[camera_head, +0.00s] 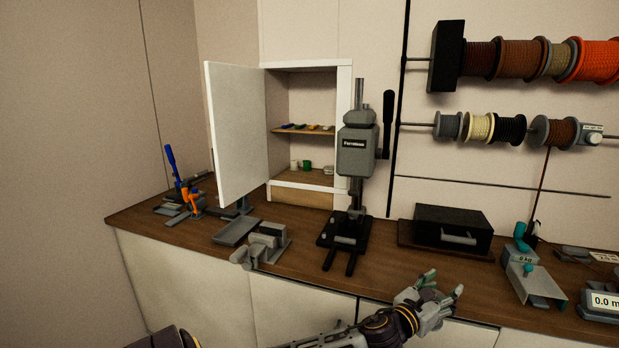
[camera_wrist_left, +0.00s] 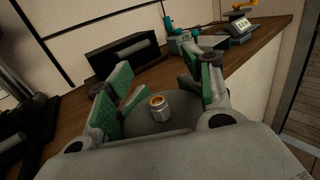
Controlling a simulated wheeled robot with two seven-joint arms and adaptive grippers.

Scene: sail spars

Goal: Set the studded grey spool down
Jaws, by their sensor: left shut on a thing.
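My left gripper (camera_head: 442,286) is over the front edge of the brown counter, right of the middle in the head view. In the left wrist view its two green-padded fingers (camera_wrist_left: 164,88) stand wide apart on either side of a dark grey round piece, which I take to be the grey spool (camera_wrist_left: 185,115). A short pale metal stud with an orange-brown ring on top (camera_wrist_left: 160,108) rises from its middle. The gripper is shut on this piece. The palm hides its near side, and in the head view it is hard to make out.
A black box with a grey handle (camera_head: 452,232) stands behind the gripper. A grey scale (camera_head: 535,280) is to the right, and a black-based press (camera_head: 345,240) to the left. Bare counter (camera_head: 385,275) shows between press and gripper. An open white cabinet door (camera_head: 237,130) juts out farther left.

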